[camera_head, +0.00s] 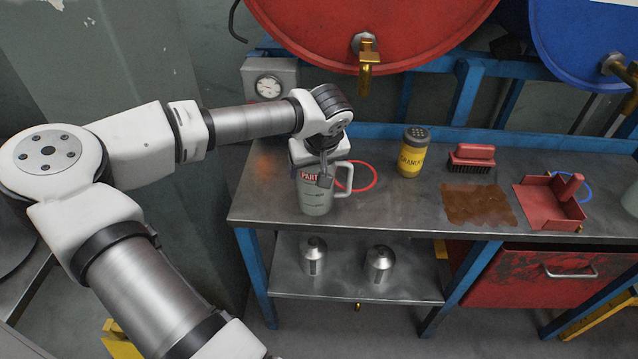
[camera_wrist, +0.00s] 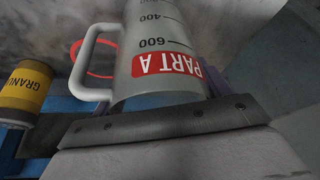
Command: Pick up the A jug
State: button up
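The A jug (camera_head: 313,201) is a grey jug with a handle on its right, dark measuring marks and a red "PART A" label. It looks upright at the left end of the metal bench. In the wrist view the jug (camera_wrist: 150,85) fills the middle, very close, its handle on the left. My gripper (camera_head: 322,174) is at the jug's upper part, with a dark finger in front of its wall. A finger edge also shows beside the jug's right side in the wrist view.
A red ring (camera_head: 372,178) lies right of the jug. Further right are a yellow granule shaker (camera_head: 411,158), a red brush (camera_head: 471,160), a brown patch (camera_head: 478,206) and a red dustpan (camera_head: 548,208). A red drum (camera_head: 330,30) with a brass tap overhangs behind.

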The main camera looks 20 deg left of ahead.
jog(key=c, duration=0.7)
jog(key=shift+r, duration=0.1)
